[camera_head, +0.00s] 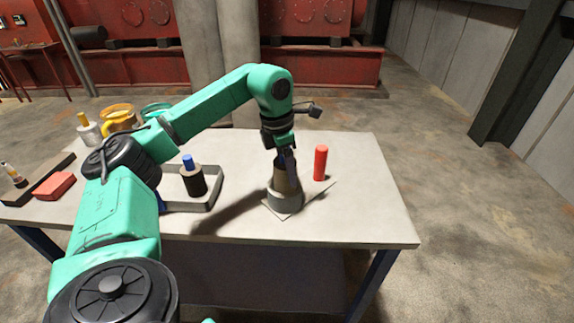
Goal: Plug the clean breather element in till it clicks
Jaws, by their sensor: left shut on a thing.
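My left gripper (287,158) points down over the right half of the table and is shut on a brownish-grey element (288,180). The element is upright, with its lower end at a grey round base (285,202). I cannot tell whether it is seated in the base or only touching it. The base stands on a thin light sheet (313,197). A second element, a dark cylinder with a blue top (194,181), stands in a shallow grey tray (212,203) to the left. My right gripper is not in view.
A red cylinder (320,163) stands close to the right of the base. At the left are a red block (54,186), a yellow cup-like thing (118,118) and a white container (88,131). The table (375,215) is clear at its right end.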

